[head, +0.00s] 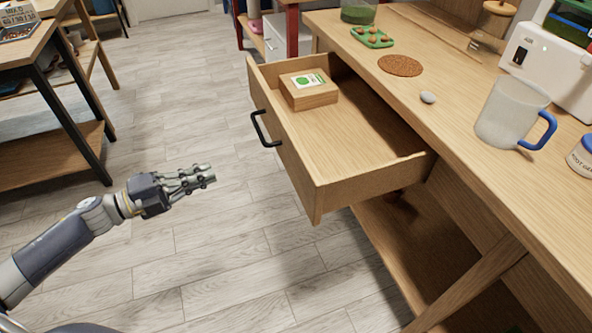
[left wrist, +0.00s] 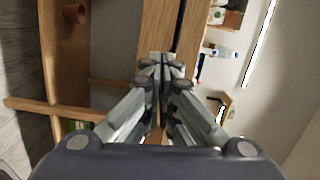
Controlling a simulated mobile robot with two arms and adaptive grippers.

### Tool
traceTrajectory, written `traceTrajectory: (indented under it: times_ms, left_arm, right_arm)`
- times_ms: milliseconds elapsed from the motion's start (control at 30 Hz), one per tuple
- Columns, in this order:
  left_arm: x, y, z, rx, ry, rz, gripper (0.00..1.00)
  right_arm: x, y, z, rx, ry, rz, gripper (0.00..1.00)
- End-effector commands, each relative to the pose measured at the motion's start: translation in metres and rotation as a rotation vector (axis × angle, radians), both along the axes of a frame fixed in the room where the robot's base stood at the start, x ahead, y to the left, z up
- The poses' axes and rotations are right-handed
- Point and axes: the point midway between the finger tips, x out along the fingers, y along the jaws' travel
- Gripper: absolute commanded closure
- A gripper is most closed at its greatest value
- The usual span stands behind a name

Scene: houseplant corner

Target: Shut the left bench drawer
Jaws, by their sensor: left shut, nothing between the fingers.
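The left bench drawer (head: 365,180) is pulled well out of the wooden bench (head: 450,90) in the head view. It has a black bar handle (head: 264,130) on its front and holds a small wooden box (head: 309,94) with a green-and-white label. My left gripper (head: 206,177) is shut and empty, in the air to the left of the drawer front and apart from the handle. In the left wrist view the gripper's closed fingers (left wrist: 161,68) show in the middle, in front of wooden surfaces. My right gripper is in neither view.
On the bench top are a frosted mug (head: 505,112) with a blue handle, a grey stone (head: 428,97), a cork mat (head: 400,65) and a green tray (head: 372,37). Another table (head: 35,45) stands at the left. The floor between is clear.

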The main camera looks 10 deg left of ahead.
Motion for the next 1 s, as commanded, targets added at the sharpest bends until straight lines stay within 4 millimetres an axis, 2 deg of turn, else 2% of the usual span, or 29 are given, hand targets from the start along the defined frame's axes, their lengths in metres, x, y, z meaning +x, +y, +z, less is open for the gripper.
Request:
traceTrajectory:
  times_ms: [100, 267, 633, 1000]
  left_arm:
    - [-0.013, -0.02, 0.008, 0.045, -0.061, -0.106, 1.0]
    - [-0.016, -0.031, 0.015, 0.057, -0.08, -0.141, 1.0]
    - [0.015, -0.074, 0.017, 0.053, -0.083, -0.138, 1.0]
    - [0.049, -0.123, 0.017, 0.053, -0.08, -0.135, 1.0]
  right_arm:
    - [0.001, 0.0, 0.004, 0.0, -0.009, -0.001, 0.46]
    - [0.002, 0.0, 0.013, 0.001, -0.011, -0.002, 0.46]
    - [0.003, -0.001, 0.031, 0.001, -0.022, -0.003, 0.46]
    - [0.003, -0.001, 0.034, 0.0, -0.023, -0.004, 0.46]
